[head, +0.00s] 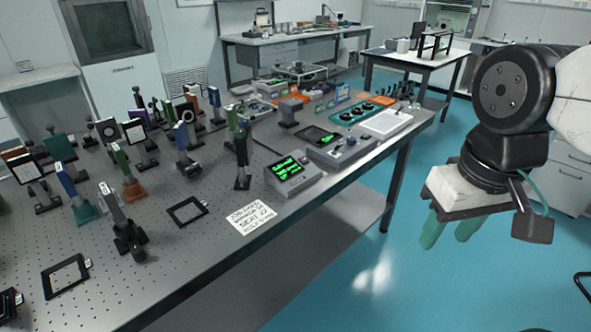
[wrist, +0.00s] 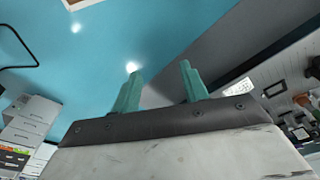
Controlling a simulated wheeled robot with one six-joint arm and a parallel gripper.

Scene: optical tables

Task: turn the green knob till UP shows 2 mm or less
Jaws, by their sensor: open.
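My gripper (head: 450,234) hangs on the right in the head view, over the blue floor and clear of the table. Its two teal fingers are apart and empty, as the wrist view (wrist: 159,72) also shows. A grey readout box (head: 292,178) with green text on a dark screen stands near the table's front edge; the text is too small to read. A dark mount with green parts (head: 241,150) stands just left of it. I cannot clearly pick out a green knob on it.
The perforated optical table (head: 165,265) holds several post-mounted optics on its left. A handwritten card (head: 251,217) and flat black frames (head: 187,211) lie near the front. A grey control box (head: 338,150) stands right of the readout. Floor (head: 400,280) beside the table is free.

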